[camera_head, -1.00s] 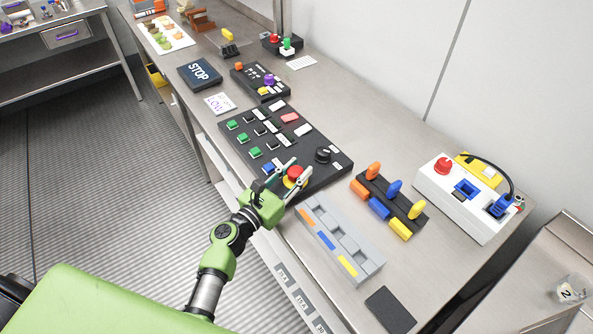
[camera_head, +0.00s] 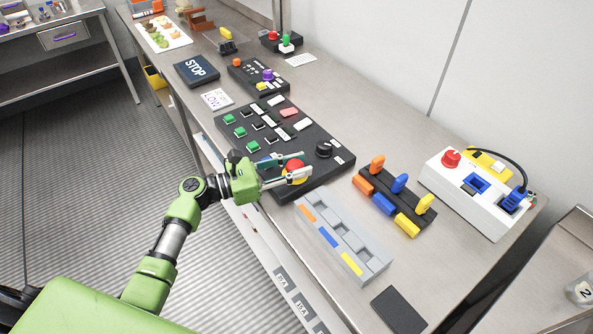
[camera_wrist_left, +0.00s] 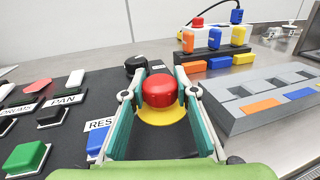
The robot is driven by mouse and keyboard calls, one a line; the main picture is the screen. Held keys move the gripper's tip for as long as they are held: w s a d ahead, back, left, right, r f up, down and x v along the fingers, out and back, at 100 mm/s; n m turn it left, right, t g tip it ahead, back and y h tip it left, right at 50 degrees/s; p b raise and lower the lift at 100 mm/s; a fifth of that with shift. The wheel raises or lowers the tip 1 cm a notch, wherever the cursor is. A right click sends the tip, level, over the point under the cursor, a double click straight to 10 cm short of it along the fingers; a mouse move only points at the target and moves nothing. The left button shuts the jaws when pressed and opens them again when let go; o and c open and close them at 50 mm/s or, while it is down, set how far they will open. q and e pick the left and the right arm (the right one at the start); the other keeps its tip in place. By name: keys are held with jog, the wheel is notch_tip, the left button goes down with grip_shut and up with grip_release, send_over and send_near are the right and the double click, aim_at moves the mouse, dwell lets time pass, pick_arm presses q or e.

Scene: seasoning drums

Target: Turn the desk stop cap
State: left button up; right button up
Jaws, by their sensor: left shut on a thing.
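The red stop cap (camera_head: 293,167) is a mushroom button on a yellow base, at the near right corner of the black control panel (camera_head: 318,171). In the left wrist view the cap (camera_wrist_left: 159,90) sits between the two teal-padded fingers, with the yellow base (camera_wrist_left: 163,118) below it. My left gripper (camera_head: 296,166) reaches in from the left and is shut on the cap, one finger on either side. Part of the cap is hidden by the fingers in the head view. My right gripper is not in view.
A black knob (camera_head: 324,149) stands just behind the cap. A blue button (camera_wrist_left: 97,146) is close on the left. A grey slotted tray (camera_head: 343,236) and a rack with coloured handles (camera_head: 394,200) are on the right. A white box with a red button (camera_head: 474,192) stands further right.

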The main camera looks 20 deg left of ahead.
pick_arm(q)
jog(key=shift+m+g+h+b, duration=0.3)
jog(key=shift+m+g+h, duration=0.1)
jog(key=shift+g, duration=0.1)
jog(key=o, duration=1.2)
jog(key=shift+c, duration=0.2)
jog(key=v, duration=1.2)
